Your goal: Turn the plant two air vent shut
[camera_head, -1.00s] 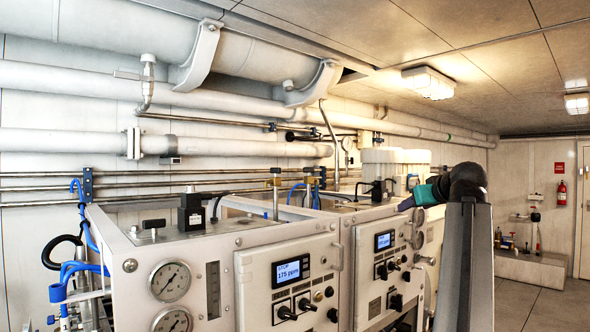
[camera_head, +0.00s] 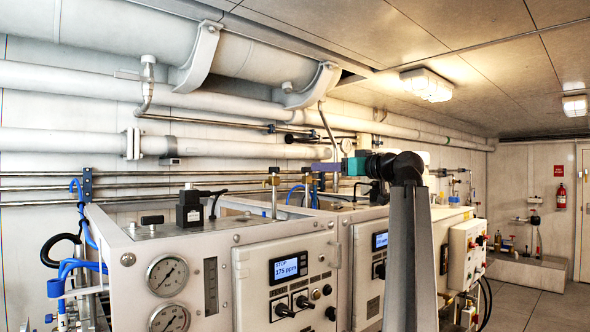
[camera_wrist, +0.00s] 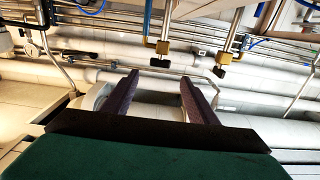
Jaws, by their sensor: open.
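Two small brass valves with dark handles stand on thin upright pipes above the white cabinets. The left one (camera_head: 273,181) is nearer, and the right one (camera_head: 308,178) is by my fingers. I cannot tell from any label which is the plant two air vent. My gripper (camera_head: 322,167) points left, its fingers close to the right valve in the picture. In the wrist view both valves hang from the top, one brass body (camera_wrist: 163,47) and another (camera_wrist: 224,58). My open gripper (camera_wrist: 158,77) is empty, with both valves beyond its fingertips.
White cabinets with a display (camera_head: 289,268) and gauges (camera_head: 167,273) fill the front. Large white pipes (camera_head: 230,50) run overhead along the wall. A black block (camera_head: 189,208) with a cable sits on the near cabinet top. Floor is free at right.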

